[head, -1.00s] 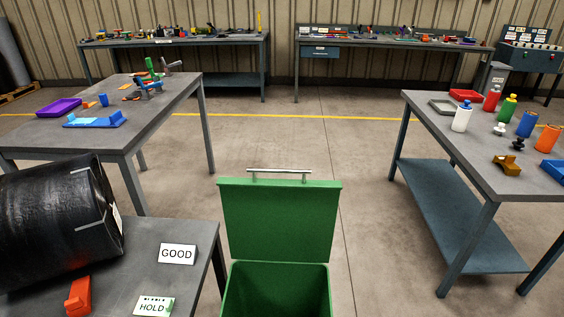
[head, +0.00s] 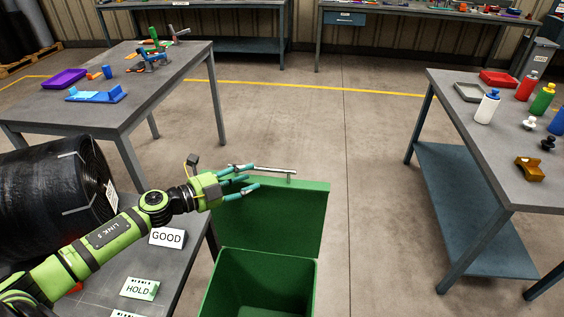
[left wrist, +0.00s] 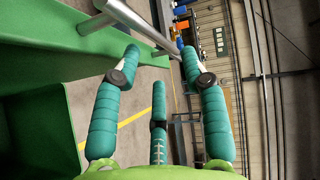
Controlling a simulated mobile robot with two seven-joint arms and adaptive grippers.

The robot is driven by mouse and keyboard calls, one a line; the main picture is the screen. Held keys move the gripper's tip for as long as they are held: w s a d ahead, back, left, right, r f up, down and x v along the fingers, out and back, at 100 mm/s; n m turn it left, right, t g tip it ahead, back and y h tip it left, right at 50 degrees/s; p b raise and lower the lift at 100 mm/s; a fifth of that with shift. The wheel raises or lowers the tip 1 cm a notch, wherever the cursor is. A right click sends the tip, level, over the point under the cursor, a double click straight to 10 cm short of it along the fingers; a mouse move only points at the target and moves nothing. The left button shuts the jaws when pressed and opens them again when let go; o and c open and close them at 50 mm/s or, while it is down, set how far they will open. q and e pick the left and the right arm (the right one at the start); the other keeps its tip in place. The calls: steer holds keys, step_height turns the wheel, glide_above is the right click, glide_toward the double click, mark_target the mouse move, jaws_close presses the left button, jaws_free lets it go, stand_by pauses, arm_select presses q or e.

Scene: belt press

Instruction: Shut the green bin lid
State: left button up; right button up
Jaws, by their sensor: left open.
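The green bin (head: 262,290) stands on the floor at the bottom middle of the head view. Its lid (head: 290,215) is up and tilted back, with a metal bar handle (head: 270,170) along its top edge. My left gripper (head: 248,178) is open at the left end of the handle, in front of the lid's upper left corner. In the left wrist view the handle (left wrist: 150,25) runs diagonally past the fingertips, and the lid (left wrist: 75,65) is at the left. I cannot tell whether the fingers touch the handle. My right gripper is not in view.
A grey table with a black roll (head: 50,195), a GOOD sign (head: 167,238) and a HOLD sign (head: 139,288) is close on the left. A table with bottles (head: 487,106) stands at the right. The floor (head: 365,200) between the bin and that table is clear.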

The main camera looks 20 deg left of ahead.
mark_target(267, 171)
arm_select(q)
steer(key=p+x, duration=0.1)
steer(key=x, duration=0.5)
steer(key=shift+w+p, duration=0.1)
steer(key=shift+p, duration=0.3)
steer(key=shift+w+d, duration=0.1)
steer(key=shift+w, duration=0.1)
steer(key=shift+f, duration=0.1)
jaws_close()
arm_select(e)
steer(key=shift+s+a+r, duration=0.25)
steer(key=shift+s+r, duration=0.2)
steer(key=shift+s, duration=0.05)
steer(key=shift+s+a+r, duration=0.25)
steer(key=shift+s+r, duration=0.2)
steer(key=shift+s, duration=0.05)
